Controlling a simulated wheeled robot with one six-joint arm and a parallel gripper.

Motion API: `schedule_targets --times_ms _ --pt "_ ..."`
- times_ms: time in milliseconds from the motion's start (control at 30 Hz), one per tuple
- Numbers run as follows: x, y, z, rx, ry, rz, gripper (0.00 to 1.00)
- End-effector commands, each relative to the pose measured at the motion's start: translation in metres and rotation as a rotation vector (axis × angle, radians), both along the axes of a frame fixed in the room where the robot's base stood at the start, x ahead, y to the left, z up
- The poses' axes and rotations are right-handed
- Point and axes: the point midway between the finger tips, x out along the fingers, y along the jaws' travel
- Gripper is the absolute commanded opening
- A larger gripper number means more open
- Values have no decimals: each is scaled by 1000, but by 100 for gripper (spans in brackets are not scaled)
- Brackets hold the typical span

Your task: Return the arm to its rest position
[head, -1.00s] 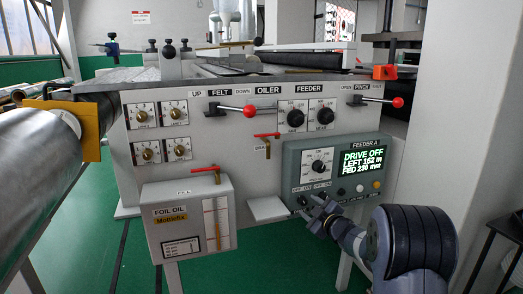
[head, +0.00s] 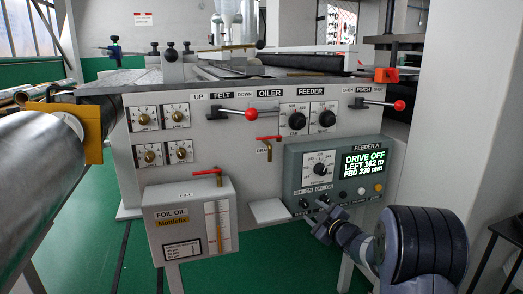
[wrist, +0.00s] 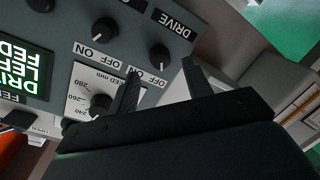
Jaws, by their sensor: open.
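My gripper (head: 315,210) is open and empty in the head view, at the end of my arm just below the grey feeder panel (head: 297,170). In the wrist view its two dark fingers (wrist: 160,70) stand apart with nothing between them. They are seen in front of the panel, close to the on/off knobs (wrist: 158,58) and the feed dial (wrist: 101,103). I cannot tell whether a finger touches the panel. The panel's display (head: 363,162) reads DRIVE OFF, LEFT 162 m, FED 230 mm.
The foil oil box (head: 190,218) juts out left of my gripper, and a small shelf (head: 268,210) is nearer. Red-knobbed levers (head: 252,114) stick out above. A pale pillar (head: 445,130) stands at the right. Green floor (head: 235,265) is open below.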

Motion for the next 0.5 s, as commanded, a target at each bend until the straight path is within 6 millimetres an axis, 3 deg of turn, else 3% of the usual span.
schedule_targets --times_ms 400,500 --pt "-69 -28 12 2 1 -3 47" --pt "-49 -18 4 -1 -1 4 47"
